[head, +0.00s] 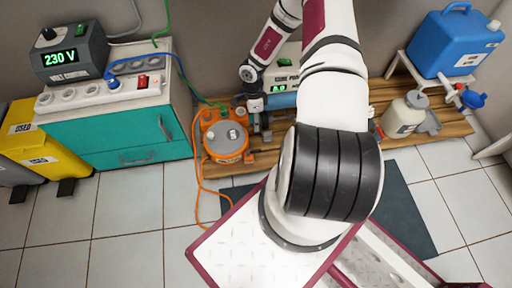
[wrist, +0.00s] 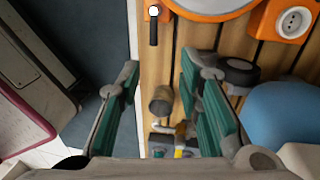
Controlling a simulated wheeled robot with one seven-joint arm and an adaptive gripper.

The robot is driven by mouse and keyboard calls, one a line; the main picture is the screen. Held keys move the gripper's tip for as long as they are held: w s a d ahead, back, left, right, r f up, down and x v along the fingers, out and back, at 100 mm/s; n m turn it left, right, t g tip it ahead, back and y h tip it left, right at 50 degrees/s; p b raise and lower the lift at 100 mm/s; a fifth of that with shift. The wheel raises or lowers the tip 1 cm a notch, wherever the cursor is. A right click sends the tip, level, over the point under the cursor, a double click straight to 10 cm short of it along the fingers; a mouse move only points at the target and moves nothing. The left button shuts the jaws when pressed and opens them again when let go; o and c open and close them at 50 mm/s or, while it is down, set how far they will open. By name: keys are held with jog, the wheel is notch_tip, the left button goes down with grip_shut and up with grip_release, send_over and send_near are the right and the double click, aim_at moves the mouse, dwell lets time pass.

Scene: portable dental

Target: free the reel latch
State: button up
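The orange cable reel (head: 227,138) stands on the wooden deck in the head view, left of my gripper (head: 258,122). In the wrist view, part of the orange reel (wrist: 240,14) shows at the top edge, with a grey disc. A small black lever with a white round end (wrist: 153,27) sits on an orange tab beside it; it looks like the latch. My gripper (wrist: 160,66) is open, with its green-padded fingers apart and nothing held between them. The lever is beyond the fingertips, apart from them.
A grey-brown cylinder (wrist: 162,101) and a yellow-and-black part show between the fingers. A blue rounded thing (wrist: 283,117) is right of them. In the head view, a teal cabinet (head: 120,138) stands left, and an orange cord runs down across the floor.

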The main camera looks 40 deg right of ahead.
aim_at(254, 152)
jog(key=s+f+b, duration=0.1)
jog(key=f+b, duration=0.1)
jog(key=f, duration=0.2)
jog(key=s+a+f+b, duration=0.1)
jog(key=f+b, duration=0.1)
jog(key=f, duration=0.3)
jog(key=s+a+f+b, duration=0.1)
jog(key=f+b, duration=0.1)
jog(key=f, duration=0.3)
jog(key=shift+f+b, duration=0.1)
jog(key=shift+b, duration=0.2)
grip_shut()
